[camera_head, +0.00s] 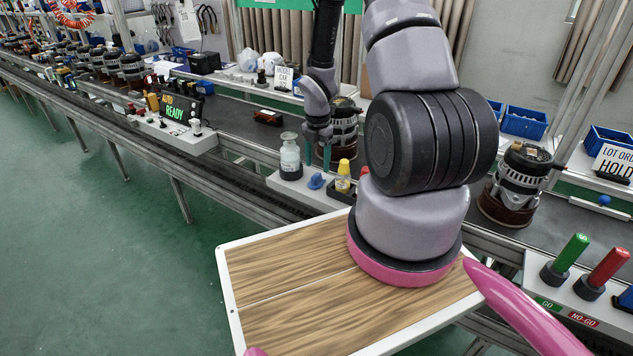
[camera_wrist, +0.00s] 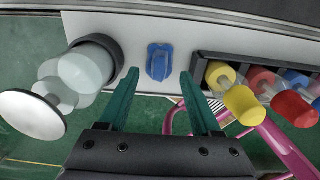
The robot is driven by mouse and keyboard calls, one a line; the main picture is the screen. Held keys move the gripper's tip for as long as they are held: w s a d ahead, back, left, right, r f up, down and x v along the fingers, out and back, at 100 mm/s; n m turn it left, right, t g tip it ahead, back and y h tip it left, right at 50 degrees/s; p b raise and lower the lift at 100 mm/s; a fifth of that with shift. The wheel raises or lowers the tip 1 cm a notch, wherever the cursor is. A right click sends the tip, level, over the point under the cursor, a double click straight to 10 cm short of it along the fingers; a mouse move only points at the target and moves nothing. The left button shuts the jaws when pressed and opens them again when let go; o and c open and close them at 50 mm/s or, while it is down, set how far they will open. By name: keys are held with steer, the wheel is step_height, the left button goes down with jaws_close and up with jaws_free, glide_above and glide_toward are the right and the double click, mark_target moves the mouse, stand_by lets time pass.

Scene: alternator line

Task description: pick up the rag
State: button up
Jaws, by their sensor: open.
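The blue rag (camera_head: 315,181) is a small folded piece on a pale ledge at the front of the line, between a glass bottle (camera_head: 290,157) and a yellow-capped bottle (camera_head: 343,176). In the wrist view the rag (camera_wrist: 159,61) lies ahead of and between the two teal fingertips of my gripper (camera_wrist: 159,73). My gripper (camera_head: 318,168) is open and empty, pointing down above the rag, with no contact visible. The rag is wholly in sight in the wrist view.
The glass bottle (camera_wrist: 85,75) stands close left of my fingers. A dark rack (camera_wrist: 240,68) with yellow and red-topped bottles is close on the right. An alternator (camera_head: 343,128) stands behind my gripper. A GO/NO-GO stand (camera_head: 568,305) is at the right.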

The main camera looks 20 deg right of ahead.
mark_target(317, 174)
step_height(317, 174, down, 5)
steer(key=shift+r, duration=0.15)
jaws_close()
